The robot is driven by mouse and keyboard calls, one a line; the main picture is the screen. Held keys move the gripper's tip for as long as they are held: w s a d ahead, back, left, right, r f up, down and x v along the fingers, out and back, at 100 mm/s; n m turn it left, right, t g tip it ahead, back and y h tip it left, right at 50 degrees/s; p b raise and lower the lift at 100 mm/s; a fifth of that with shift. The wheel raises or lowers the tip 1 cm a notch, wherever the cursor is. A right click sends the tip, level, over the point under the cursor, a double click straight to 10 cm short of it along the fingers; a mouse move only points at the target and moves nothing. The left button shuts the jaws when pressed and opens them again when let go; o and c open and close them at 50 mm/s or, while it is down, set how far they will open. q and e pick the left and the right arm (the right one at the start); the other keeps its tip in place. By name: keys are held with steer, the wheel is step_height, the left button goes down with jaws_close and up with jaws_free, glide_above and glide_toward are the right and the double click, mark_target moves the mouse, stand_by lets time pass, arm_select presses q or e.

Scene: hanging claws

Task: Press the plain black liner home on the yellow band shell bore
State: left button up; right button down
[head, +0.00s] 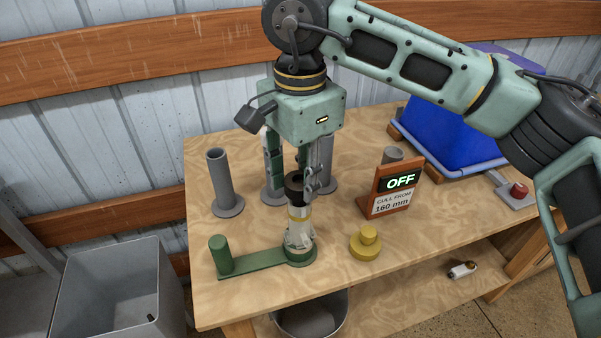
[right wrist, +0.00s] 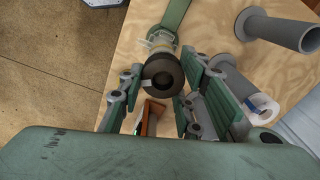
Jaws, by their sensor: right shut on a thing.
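The black liner (head: 294,184) is at the top end of the yellow band shell (head: 299,212); how deep it sits in the bore cannot be told. The shell is pale, with a yellow band near its top, and stands upright on the round seat of a green fixture (head: 262,260). My right gripper (head: 297,182) comes down from above and is shut on the liner. In the right wrist view the liner's dark round end (right wrist: 163,75) lies between the fingers, with the shell (right wrist: 162,40) beyond it. My left gripper is not in view.
Grey flanged posts (head: 220,182) stand behind the fixture. A yellow stepped piece (head: 366,243) and an "OFF" sign reading "cull from 160 mm" (head: 392,192) are to the right. A blue bin (head: 450,130) and red button (head: 519,190) lie farther right. A grey bin (head: 110,290) stands left.

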steer(key=shift+f+b, duration=0.65)
steer(key=shift+f, duration=0.3)
steer(key=c, duration=1.2)
jaws_free()
